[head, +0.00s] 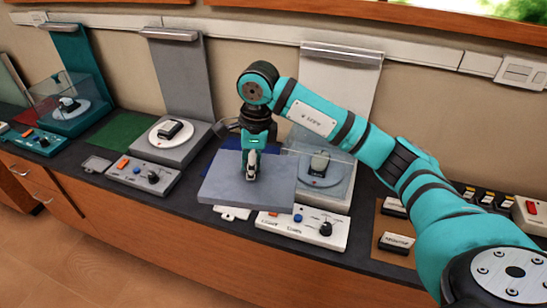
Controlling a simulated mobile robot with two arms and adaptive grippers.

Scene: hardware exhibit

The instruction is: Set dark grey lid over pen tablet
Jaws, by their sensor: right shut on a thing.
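My right gripper (251,168) reaches in from the right and points down. It is shut on the grey lid (225,187), a wide, flat, box-like piece held roughly level over the counter, between the grey and white stands. A small dark device (170,129), which may be the pen tablet, rests on a white disc on the grey stand (203,137), left of the lid and uncovered. The lid hides part of the counter and most of a blue mat (213,143). My left gripper is not in view.
The white stand to the right has a clear cover (334,172) over a device, close beside the lid. A white control panel (304,228) and grey panel (143,176) line the counter front. A teal stand (83,67) with another clear cover stands at far left.

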